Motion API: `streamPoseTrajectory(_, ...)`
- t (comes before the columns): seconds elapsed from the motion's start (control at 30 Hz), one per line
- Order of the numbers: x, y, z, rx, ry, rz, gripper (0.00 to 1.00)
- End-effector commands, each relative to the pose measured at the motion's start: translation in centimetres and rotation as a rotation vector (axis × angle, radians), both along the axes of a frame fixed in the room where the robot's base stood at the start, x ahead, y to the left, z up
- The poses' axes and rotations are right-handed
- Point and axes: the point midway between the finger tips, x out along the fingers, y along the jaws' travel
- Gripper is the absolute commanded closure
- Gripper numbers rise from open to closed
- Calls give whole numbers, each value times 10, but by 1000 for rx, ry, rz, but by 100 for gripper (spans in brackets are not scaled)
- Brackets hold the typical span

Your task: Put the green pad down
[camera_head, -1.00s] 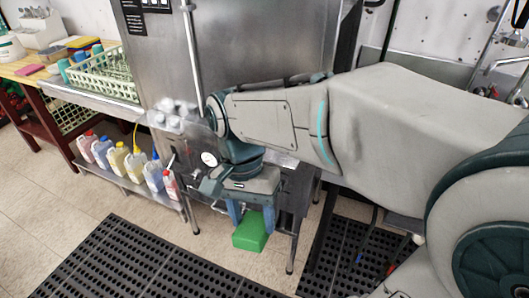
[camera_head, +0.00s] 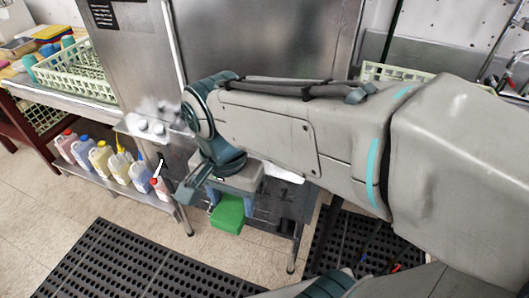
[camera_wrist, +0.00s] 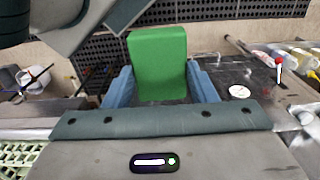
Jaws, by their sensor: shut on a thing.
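The green pad (camera_head: 228,213) is a bright green block. My gripper (camera_head: 226,197) is shut on it, and the pad hangs below the fingers in the air, in front of the steel machine. In the wrist view the pad (camera_wrist: 158,62) stands out between the two blue fingers of my gripper (camera_wrist: 160,88). The pad's upper end is hidden between the fingers in the head view.
A green dish rack (camera_head: 72,72) stands on the counter at the left. Several jugs (camera_head: 103,160) line a low shelf beneath it. Black perforated mats (camera_head: 130,262) lie on the tiled floor. The steel machine (camera_head: 275,45) stands behind my arm.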

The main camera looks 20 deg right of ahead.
Motion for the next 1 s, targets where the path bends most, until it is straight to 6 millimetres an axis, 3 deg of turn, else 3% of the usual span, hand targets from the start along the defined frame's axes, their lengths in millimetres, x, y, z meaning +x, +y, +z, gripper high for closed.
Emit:
streamPoseTrajectory(0.17,10,-6,1,0,3,-3,67)
streamPoseTrajectory(0.8,142,-105,1,-3,5,-8,67)
streamPoseTrajectory(0.93,162,-119,1,-3,3,-7,67)
streamPoseTrajectory(1.0,159,-117,-15,0,6,-4,67)
